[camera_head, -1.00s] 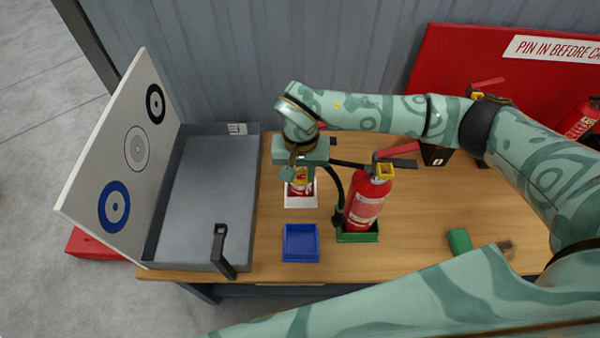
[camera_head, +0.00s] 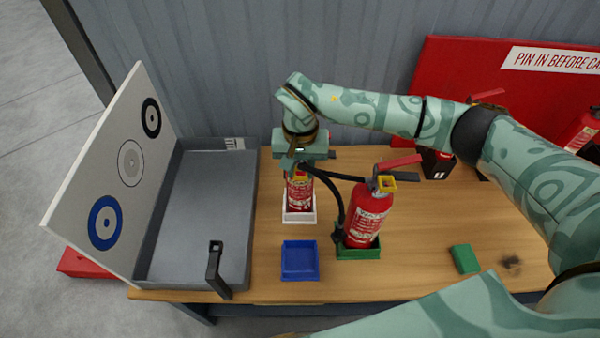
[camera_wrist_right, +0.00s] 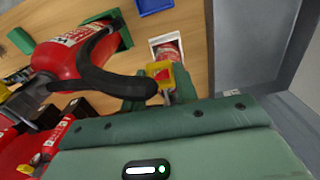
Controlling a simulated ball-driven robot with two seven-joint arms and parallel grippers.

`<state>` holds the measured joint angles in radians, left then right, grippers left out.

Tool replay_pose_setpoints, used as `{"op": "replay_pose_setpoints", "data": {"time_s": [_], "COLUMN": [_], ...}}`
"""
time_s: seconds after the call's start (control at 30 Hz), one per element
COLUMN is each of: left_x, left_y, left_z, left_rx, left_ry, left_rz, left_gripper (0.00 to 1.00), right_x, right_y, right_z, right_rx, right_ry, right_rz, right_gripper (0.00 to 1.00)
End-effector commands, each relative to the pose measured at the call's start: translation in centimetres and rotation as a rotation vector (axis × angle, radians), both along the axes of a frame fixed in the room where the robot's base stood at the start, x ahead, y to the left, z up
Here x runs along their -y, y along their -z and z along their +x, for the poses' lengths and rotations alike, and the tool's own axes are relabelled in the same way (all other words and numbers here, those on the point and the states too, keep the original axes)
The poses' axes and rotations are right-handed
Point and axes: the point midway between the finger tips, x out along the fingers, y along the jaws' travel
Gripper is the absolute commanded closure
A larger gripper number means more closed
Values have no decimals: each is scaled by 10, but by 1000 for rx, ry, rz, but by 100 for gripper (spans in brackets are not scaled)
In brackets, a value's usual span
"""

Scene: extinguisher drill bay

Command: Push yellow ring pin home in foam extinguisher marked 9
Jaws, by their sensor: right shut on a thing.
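My right gripper (camera_head: 299,169) hangs over the white tray (camera_head: 299,217). In the right wrist view its green fingers (camera_wrist_right: 158,92) are shut on a yellow ring pin (camera_wrist_right: 163,72). A small red extinguisher (camera_head: 300,193) stands in the white tray, its top hidden by my gripper; it shows behind the ring in the wrist view (camera_wrist_right: 168,50). I cannot tell whether the pin touches it. A larger red extinguisher (camera_head: 366,215) with a yellow piece at its neck and a black hose stands in the green tray (camera_head: 358,253). I cannot read a 9. My left gripper is out of view.
An empty blue tray (camera_head: 300,262) sits at the front. A grey bin (camera_head: 207,215) with a black handle and a white target board (camera_head: 90,195) is at the left. A green block (camera_head: 465,259) lies at the right. A red sign board (camera_head: 445,75) stands behind.

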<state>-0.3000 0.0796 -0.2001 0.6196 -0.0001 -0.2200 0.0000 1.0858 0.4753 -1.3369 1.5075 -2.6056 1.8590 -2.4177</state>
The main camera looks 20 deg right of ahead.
Motion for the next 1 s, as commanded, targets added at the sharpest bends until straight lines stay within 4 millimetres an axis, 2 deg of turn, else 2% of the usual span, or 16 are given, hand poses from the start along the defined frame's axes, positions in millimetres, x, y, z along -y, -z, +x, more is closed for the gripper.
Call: {"op": "replay_pose_setpoints", "data": {"time_s": [0.7, 1.0], "left_x": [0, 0], "left_y": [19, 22], "left_z": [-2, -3], "left_rx": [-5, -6], "left_ry": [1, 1], "left_rz": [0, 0], "left_gripper": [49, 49], "right_x": [10, 13], "right_y": [1, 0], "right_z": [32, 40], "right_rx": [1, 2], "right_ry": [0, 0], "right_rz": [0, 2], "right_gripper": [98, 98]}}
